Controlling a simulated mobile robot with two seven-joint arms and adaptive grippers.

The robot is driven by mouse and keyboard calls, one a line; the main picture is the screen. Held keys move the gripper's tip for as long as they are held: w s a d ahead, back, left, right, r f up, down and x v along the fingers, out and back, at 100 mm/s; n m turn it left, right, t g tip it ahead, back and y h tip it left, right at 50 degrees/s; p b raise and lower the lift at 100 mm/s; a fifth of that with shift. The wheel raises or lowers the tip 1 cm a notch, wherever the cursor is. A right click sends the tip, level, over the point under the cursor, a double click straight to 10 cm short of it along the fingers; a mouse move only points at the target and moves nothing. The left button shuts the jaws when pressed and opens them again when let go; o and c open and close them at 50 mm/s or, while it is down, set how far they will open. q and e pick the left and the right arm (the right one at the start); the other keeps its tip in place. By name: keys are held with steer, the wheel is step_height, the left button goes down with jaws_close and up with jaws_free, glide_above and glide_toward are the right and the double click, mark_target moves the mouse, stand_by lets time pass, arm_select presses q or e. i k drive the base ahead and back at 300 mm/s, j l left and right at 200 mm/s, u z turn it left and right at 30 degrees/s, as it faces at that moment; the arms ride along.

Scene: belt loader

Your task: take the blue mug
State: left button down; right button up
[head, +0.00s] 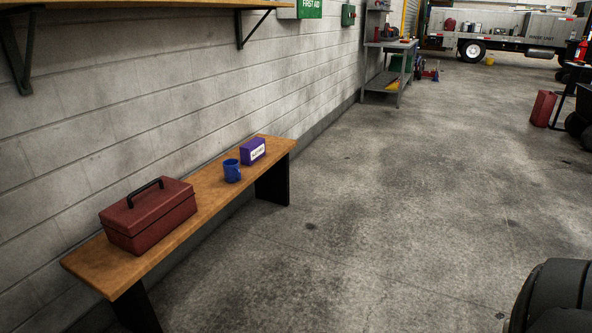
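The blue mug (232,171) stands upright on a narrow wooden bench (212,189) along the left wall. A purple box (252,151) with a white label sits just behind it, toward the bench's far end. A red toolbox (149,215) with a black handle sits on the near part of the bench, with bare wood between it and the mug. Neither of my grippers shows in the head view.
A wooden shelf (120,4) on black brackets hangs above the bench. The concrete floor (380,220) right of the bench is clear. Black tyres (556,298) stand at the lower right. A grey workbench (390,70) and a truck (500,32) are farther back.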

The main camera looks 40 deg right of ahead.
mark_target(234, 172)
steer(key=z, duration=0.85)
steer(key=i+l+u, duration=0.1)
steer(key=i+l, duration=0.55)
steer(key=i+l+u, duration=0.15)
steer(key=i+l, duration=0.5)
steer(key=i+l+u, duration=0.15)
steer(key=i+l, duration=0.15)
steer(key=l, duration=0.15)
steer(key=i+l, duration=0.3)
steer(key=l, duration=0.15)
steer(key=i+l+u, duration=0.15)
steer(key=i+l, duration=0.4)
steer(key=l, duration=0.3)
steer(key=u, duration=0.05)
